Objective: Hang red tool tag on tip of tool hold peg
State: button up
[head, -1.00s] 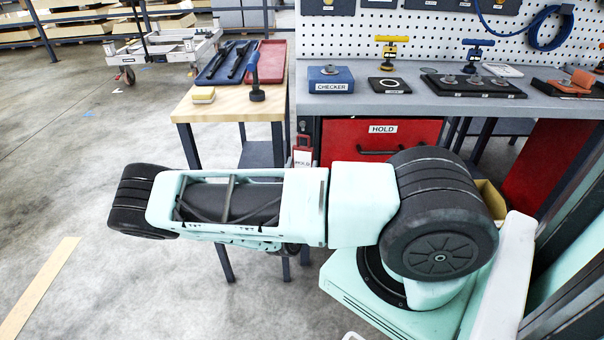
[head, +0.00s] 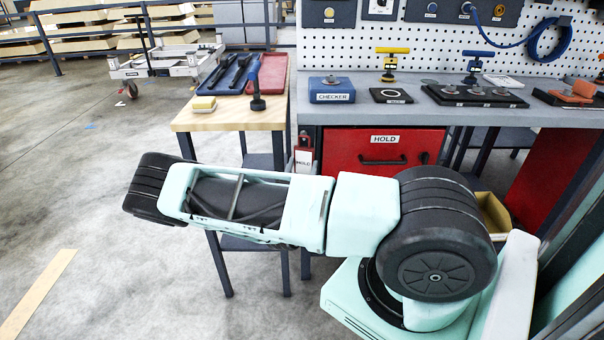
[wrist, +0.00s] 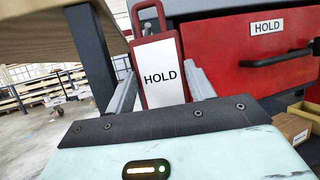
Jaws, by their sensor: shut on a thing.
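The red tool tag (wrist: 163,75) has a red frame, a white face reading HOLD and a loop at its top. In the wrist view it stands nearly upright between the fingers of my gripper (wrist: 162,84), which is shut on it. In the head view the tag (head: 303,160) shows just above my forearm, in front of the gap between the wooden table and the red drawer. My forearm hides the gripper there.
The red drawer front (head: 345,150), labelled HOLD, has a dark handle. It also fills the right of the wrist view (wrist: 215,75). A dark table leg (wrist: 92,55) stands close to the left finger. The grey bench (head: 450,113) carries a blue CHECKER box (head: 331,88).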

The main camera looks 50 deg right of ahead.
aim_at(299, 169)
jog(key=shift+w+d+f+b, duration=0.2)
jog(key=shift+w+d+b, duration=0.35)
jog(key=shift+w+d, duration=0.5)
jog(key=shift+w+d+f+t, duration=0.2)
jog(key=shift+d+f+t, duration=0.1)
jog(key=shift+d, duration=0.1)
jog(key=o, duration=1.1)
jog(key=shift+c, duration=0.2)
jog(key=shift+w, duration=0.1)
jog(key=shift+a+f, duration=0.3)
jog(key=shift+a, duration=0.15)
jog(key=v, duration=1.6)
jog(key=shift+s+a+b, duration=0.15)
jog(key=shift+s+b, duration=0.15)
jog(key=shift+s, duration=0.1)
